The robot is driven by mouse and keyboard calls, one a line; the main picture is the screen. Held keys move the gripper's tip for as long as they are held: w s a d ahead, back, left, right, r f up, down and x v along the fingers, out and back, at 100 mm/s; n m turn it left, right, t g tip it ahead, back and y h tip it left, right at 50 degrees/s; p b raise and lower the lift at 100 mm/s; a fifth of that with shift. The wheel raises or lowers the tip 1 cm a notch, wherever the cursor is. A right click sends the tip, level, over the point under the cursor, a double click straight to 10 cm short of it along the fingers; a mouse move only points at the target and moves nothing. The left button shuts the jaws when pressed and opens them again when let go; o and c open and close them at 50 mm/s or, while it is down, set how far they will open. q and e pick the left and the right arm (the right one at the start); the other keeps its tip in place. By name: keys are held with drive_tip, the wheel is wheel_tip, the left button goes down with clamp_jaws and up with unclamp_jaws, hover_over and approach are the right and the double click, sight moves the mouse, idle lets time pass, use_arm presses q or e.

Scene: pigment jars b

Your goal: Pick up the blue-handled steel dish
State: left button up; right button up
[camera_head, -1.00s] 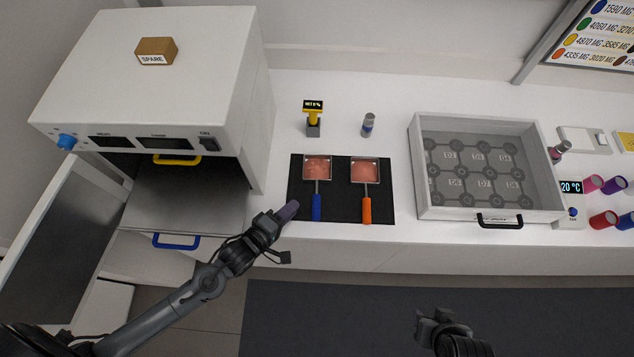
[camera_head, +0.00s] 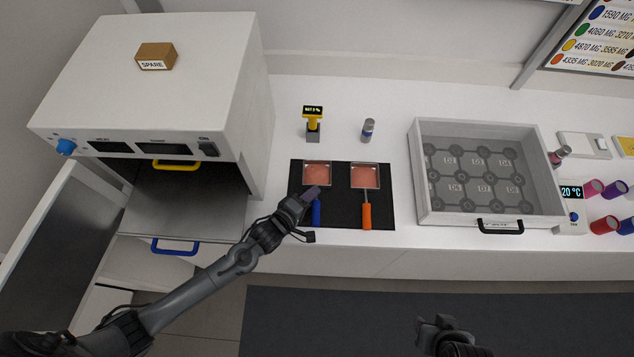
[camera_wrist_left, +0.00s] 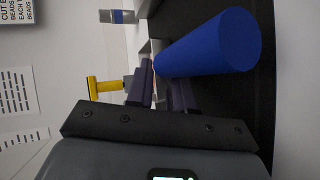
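The blue-handled steel dish (camera_head: 317,174) lies on a black mat (camera_head: 342,205), with reddish powder in its square pan. Its blue handle (camera_head: 316,213) points toward the front edge and is partly hidden by my left gripper (camera_head: 310,195). In the left wrist view the blue handle (camera_wrist_left: 210,45) looms large, just beyond my left fingers (camera_wrist_left: 165,92). The fingers stand apart with a gap between them, and I cannot tell whether they touch the handle. My right gripper (camera_head: 432,325) is low over the floor, away from the counter; its fingers are unclear.
An orange-handled dish (camera_head: 365,177) lies close on the right. Behind stand a yellow-topped device (camera_head: 313,122) and a small vial (camera_head: 367,130). An open oven (camera_head: 150,90) is at left, a drawer-like tray (camera_head: 430,205) at right. The counter between mat and tray is clear.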

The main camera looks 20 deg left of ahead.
use_arm(q)
drive_tip(key=shift+w+f, duration=0.1)
drive_tip(key=shift+w, duration=0.15)
clamp_jaws()
idle(0.3)
